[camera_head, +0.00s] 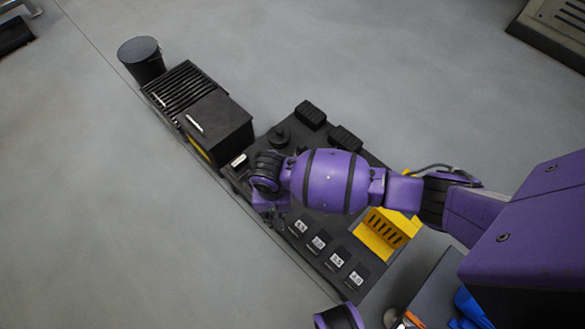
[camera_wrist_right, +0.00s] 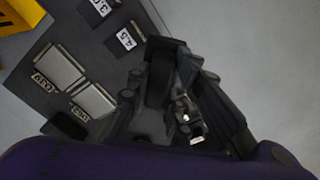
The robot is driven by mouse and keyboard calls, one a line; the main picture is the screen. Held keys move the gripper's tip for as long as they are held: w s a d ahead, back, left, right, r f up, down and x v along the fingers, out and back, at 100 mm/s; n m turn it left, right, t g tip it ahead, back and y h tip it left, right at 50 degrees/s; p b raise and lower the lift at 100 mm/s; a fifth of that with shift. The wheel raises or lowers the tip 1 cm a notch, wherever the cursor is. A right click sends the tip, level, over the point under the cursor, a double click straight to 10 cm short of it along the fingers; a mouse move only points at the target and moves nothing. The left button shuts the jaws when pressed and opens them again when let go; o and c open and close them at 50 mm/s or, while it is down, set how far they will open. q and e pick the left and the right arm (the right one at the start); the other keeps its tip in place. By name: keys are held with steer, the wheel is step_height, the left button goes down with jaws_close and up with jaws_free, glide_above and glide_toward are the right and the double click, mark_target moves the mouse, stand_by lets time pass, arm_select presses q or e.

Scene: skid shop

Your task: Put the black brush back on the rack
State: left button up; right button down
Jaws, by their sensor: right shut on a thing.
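My right gripper (camera_head: 268,205) reaches over the dark work board (camera_head: 325,225) in the head view, and its wrist hides most of it. In the right wrist view its dark fingers (camera_wrist_right: 165,110) are closed around a black object (camera_wrist_right: 160,70), which could be the black brush; its shape is mostly hidden. A yellow slotted holder (camera_head: 386,233) stands on the board, right of the gripper. A black slatted rack (camera_head: 180,88) lies up and left of the board. I cannot tell which is the brush's rack. My left gripper does not show.
Several blocks with white number labels (camera_head: 319,243) line the board's lower edge. Two black ribbed blocks (camera_head: 310,114) sit at its upper edge. A black box (camera_head: 216,127) and a black bin (camera_head: 142,60) stand upper left. Grey floor (camera_head: 110,200) is clear on the left.

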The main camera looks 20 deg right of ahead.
steer(key=w+d+f+b, duration=0.1)
steer(key=w+f+b, duration=0.1)
steer(key=f, duration=0.1)
steer(key=w+d+f+b, duration=0.1)
steer(key=w+f+b, duration=0.1)
steer(key=w+f, duration=0.1)
steer(key=w+d+f+b, duration=0.1)
steer(key=w+f+b, duration=0.1)
steer(key=w+f, duration=0.1)
steer(key=shift+f+b, duration=0.3)
steer(key=shift+f, duration=0.3)
steer(key=shift+a+r, duration=0.1)
steer(key=shift+r, duration=0.05)
steer(key=shift+f, duration=0.25)
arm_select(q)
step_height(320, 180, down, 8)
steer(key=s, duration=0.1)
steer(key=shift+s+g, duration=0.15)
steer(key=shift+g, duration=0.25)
arm_select(e)
steer(key=c, duration=1.6)
jaws_free()
steer(key=shift+o, duration=0.2)
steer(key=shift+r, duration=0.15)
